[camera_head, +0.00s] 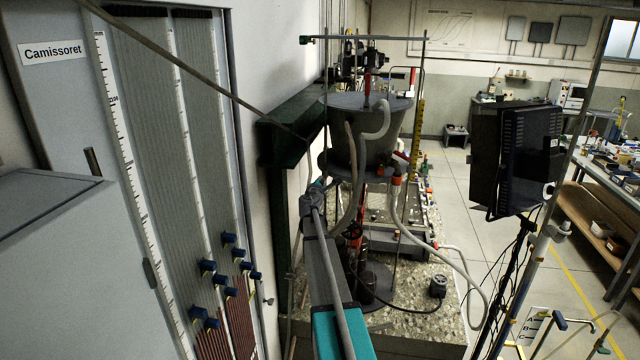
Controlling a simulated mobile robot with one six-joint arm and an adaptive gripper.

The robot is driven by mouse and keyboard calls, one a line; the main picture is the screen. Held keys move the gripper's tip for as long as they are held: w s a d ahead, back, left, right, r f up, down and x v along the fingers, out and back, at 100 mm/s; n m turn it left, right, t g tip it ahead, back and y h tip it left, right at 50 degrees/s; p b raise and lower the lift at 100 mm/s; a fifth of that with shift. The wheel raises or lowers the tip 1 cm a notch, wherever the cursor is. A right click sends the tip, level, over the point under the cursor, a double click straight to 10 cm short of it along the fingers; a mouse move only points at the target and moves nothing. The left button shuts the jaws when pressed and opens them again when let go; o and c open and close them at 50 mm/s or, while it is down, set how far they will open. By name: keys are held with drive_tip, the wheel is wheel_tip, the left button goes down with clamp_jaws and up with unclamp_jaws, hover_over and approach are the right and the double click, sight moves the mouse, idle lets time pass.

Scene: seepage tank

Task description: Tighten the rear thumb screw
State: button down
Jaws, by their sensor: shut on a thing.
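My arm reaches up from the bottom middle to the left side of the round grey tank (365,150), which stands on a plinth. My gripper (322,172) is small at the far end of the arm, close against the tank's lower left edge. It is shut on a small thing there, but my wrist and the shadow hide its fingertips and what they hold. I cannot make out the rear thumb screw. An orange fitting (397,181) shows at the tank's lower right side.
A manometer board with blue valves (207,266) stands at the left, next to a grey cabinet (60,270). A dark green beam (290,130) is close behind my arm.

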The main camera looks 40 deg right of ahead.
drive_tip(key=shift+m, duration=0.4)
drive_tip(key=m, duration=0.3)
drive_tip(key=shift+d, duration=0.1)
drive_tip(key=shift+m, duration=2)
drive_tip(key=c, duration=0.8)
unclamp_jaws()
drive_tip(key=shift+d, duration=0.1)
drive_tip(key=shift+o, duration=0.2)
